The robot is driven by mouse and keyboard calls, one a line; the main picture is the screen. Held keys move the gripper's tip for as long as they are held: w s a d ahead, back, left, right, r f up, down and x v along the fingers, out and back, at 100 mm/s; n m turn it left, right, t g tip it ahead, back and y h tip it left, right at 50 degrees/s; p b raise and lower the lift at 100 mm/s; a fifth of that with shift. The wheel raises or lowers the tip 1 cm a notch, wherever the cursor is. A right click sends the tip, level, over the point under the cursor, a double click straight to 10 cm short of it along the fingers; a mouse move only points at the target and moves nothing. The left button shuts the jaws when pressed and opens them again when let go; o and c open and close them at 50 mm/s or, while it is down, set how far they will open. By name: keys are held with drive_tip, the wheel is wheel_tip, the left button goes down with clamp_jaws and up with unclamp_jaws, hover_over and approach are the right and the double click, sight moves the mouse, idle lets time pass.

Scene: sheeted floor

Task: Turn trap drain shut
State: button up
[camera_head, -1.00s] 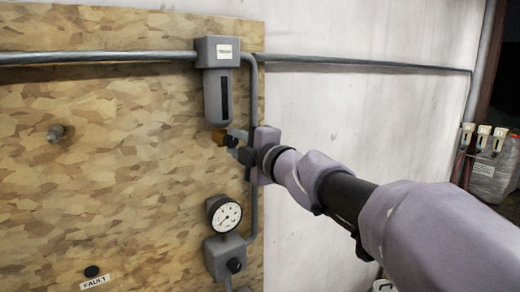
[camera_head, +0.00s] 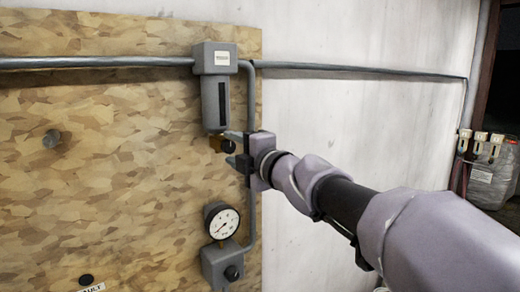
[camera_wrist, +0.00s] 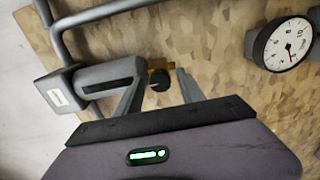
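The trap (camera_head: 214,98) is a grey housing with a labelled top and a dark slot, mounted on the pipe. It also shows in the wrist view (camera_wrist: 92,82). Below its bowl is a brass drain fitting (camera_head: 215,143) with a black knob (camera_head: 228,147). In the wrist view the knob (camera_wrist: 159,80) sits between the tips of my gripper (camera_wrist: 159,82), with gaps visible on both sides. My gripper (camera_head: 235,148) is open, its fingers coming from the right above and below the knob. I cannot tell how deep the knob lies between the fingers.
A pressure gauge (camera_head: 222,220) and a grey valve box with a black knob (camera_head: 222,265) are below the trap. A vertical pipe (camera_head: 252,205) runs close by my gripper.

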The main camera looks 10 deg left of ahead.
drive_tip(key=shift+d, duration=0.1)
drive_tip(key=v, duration=1.7)
drive_tip(key=shift+s, duration=0.2)
drive_tip(key=s+d+f+m+t+h+b, duration=0.3)
drive_tip(key=d+f+m+h+b, duration=1.05)
drive_tip(key=d+f+m, duration=0.8)
drive_tip(key=s+a+f+m+g+b, duration=0.1)
drive_tip(key=s+f+m+g+b, duration=0.1)
drive_tip(key=s+f, duration=0.4)
drive_tip(key=s+a+f+m+g+y+b, duration=0.1)
drive_tip(key=s+f+m+g, duration=0.3)
drive_tip(key=f, duration=0.6)
drive_tip(key=s+a+f+m+g+b, duration=0.1)
drive_tip(key=s+f+m+g+b, duration=0.1)
drive_tip(key=s+f+m, duration=0.3)
wheel_tip(320, 180, down, 3)
drive_tip(key=s, duration=0.2)
drive_tip(key=shift+s+a+g+y+b, duration=0.3)
drive_tip(key=shift+s+a+g+y, duration=0.05)
drive_tip(key=shift+s+a+g, duration=0.05)
